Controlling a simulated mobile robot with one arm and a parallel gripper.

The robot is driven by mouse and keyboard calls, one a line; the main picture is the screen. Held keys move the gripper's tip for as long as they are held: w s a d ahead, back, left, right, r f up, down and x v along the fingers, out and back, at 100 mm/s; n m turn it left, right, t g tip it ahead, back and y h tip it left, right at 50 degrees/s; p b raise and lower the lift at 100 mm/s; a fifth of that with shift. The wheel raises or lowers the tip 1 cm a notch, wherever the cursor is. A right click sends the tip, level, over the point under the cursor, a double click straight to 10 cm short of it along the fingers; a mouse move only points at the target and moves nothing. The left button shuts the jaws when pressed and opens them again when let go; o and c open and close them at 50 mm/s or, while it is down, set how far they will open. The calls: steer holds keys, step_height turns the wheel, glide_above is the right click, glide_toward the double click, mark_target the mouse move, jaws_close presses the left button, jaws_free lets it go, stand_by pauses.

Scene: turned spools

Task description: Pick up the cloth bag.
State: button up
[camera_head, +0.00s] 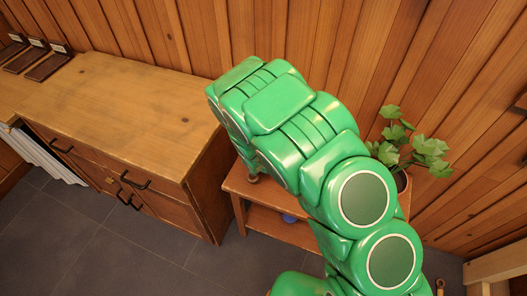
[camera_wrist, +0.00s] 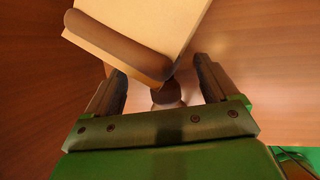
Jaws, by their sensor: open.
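My gripper (camera_wrist: 160,72) is open, with its two dark fingers apart above a brown wooden surface. A tan, flat-faced object with a rounded brown bar (camera_wrist: 117,46) along its near edge lies just beyond and partly between the fingertips. A small dark brown rounded thing (camera_wrist: 166,93) with a paler part below it shows between the fingers. I cannot tell for sure which of these is the cloth bag. In the head view my green arm hides my gripper and most of the small wooden table (camera_head: 236,184); only a small brown bit shows at its left.
A potted plant (camera_head: 400,150) stands at the right beyond my arm. A wooden cabinet (camera_head: 120,110) with dark handles stands at the left, its top mostly bare, with dark framed items (camera_head: 48,66) at the back. A blue object (camera_head: 289,218) is on the table's lower shelf. A plank wall closes the back.

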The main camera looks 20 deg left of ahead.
jaws_close()
stand_by(0.4)
steer(key=shift+r, duration=0.1)
steer(key=shift+r, duration=5)
